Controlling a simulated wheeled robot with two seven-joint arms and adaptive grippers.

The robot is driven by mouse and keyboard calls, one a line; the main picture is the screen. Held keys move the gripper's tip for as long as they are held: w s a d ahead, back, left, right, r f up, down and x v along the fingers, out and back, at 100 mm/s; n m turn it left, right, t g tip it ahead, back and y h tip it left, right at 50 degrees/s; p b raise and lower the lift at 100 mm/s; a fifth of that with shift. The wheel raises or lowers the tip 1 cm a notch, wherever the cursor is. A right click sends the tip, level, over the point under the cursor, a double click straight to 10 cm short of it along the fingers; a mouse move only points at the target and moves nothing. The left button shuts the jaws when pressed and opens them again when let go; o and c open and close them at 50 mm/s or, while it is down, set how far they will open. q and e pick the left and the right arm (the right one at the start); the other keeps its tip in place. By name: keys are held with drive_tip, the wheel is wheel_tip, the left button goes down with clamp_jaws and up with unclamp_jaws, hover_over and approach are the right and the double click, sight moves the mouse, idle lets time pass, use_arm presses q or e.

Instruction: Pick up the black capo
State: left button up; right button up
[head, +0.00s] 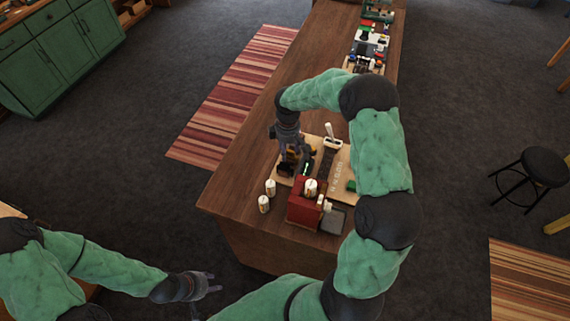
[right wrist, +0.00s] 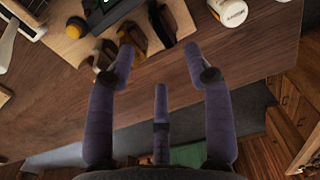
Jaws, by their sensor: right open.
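A dark, upright clamp-like piece that looks like the black capo (right wrist: 162,24) stands on the edge of a light wooden board (right wrist: 75,45) at the top of the right wrist view. An amber-and-dark piece (right wrist: 131,37) stands just left of it, with a greyish one (right wrist: 103,55) beyond. My right gripper (right wrist: 160,62) is open and empty. Its left fingertip overlaps the amber piece in the picture; I cannot tell whether they touch. In the head view my right gripper (head: 289,150) is over the board's left side, partly hiding the capos. My left gripper (head: 210,286) is open and empty, away from the counter.
White cylinders (head: 266,195) stand left of a red box (head: 302,208) near the counter's front end. A small device with a green display (head: 306,167) is on the board, right of the capos. The wooden counter (head: 240,170) is bare to the left.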

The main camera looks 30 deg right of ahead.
sight(287, 164)
drive_tip(key=shift+d+f, duration=0.2)
drive_tip(key=shift+f, duration=0.1)
wheel_tip(287, 164, down, 3)
drive_tip(key=shift+f+p, duration=0.15)
drive_tip(key=shift+p, duration=0.15)
drive_tip(key=shift+f, duration=0.65)
drive_tip(key=shift+w+a+f+p, duration=0.1)
drive_tip(key=shift+f+p, duration=0.3)
drive_tip(key=shift+f, duration=0.95)
drive_tip(key=shift+w+a+f+p, duration=0.1)
drive_tip(key=shift+f+p, duration=0.25)
drive_tip(key=shift+f, duration=0.95)
clamp_jaws()
